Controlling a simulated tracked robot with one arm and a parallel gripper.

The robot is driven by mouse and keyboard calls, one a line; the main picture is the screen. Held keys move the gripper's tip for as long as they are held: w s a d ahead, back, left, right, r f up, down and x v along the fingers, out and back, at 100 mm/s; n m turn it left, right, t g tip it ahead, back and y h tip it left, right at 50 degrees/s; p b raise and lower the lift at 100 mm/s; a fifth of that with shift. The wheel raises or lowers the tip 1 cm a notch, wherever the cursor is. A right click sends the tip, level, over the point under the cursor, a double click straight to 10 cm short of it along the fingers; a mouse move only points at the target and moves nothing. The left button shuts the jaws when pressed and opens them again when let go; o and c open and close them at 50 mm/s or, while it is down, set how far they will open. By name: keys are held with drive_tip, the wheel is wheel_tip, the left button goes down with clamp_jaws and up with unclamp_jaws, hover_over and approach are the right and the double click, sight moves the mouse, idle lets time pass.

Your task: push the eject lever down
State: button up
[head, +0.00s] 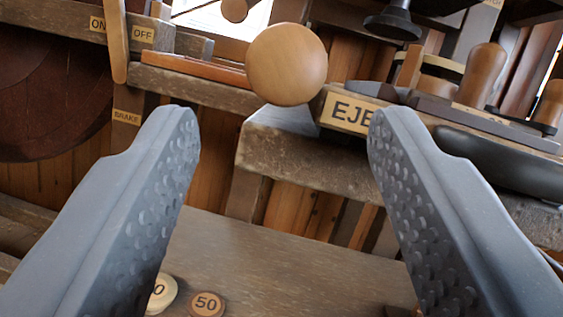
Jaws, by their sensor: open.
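The eject lever shows as a round wooden ball knob (287,64) at the upper middle of the head view. The yellow label (345,112) beside it reads "EJE", the rest hidden behind my right finger. My gripper (283,130) is open, with its two grey dimpled fingers wide apart and nothing between them. The knob shows above and between the fingertips, apart from both. How far beyond the tips it lies, I cannot tell. The lever's arm behind the knob is mostly hidden.
A grey wooden beam (310,165) runs below the knob. On the left are a brake label (127,117), an ON/OFF lever (116,40) and a dark red disc (50,90). Wooden handles (481,73) stand at right. Numbered discs (206,303) lie on the bench (290,260) below.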

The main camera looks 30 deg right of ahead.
drive_tip(key=v, duration=0.6)
idle(0.3)
drive_tip(key=w+a+r+m+g+y, duration=0.15)
drive_tip(key=w+r, duration=0.25)
drive_tip(key=r, duration=0.8)
drive_tip(key=w+a+r+y, duration=0.2)
drive_tip(key=w+r+y, duration=0.1)
drive_tip(key=r, duration=0.9)
drive_tip(key=s+r+n+g+y, duration=0.1)
drive_tip(key=s+r+y, duration=0.35)
drive_tip(key=r, duration=1.25)
drive_tip(key=s+r+g, duration=0.1)
drive_tip(key=s+r, duration=0.5)
drive_tip(key=s, duration=0.3)
drive_tip(key=s+d+r+n+g+h, duration=0.1)
drive_tip(key=s+r, duration=0.4)
drive_tip(key=s, duration=0.4)
drive_tip(key=s+r+g, duration=0.1)
drive_tip(key=s+r, duration=0.5)
drive_tip(key=s, duration=0.3)
drive_tip(key=shift+d+r+h, duration=0.35)
drive_tip(key=shift+r+h, duration=0.05)
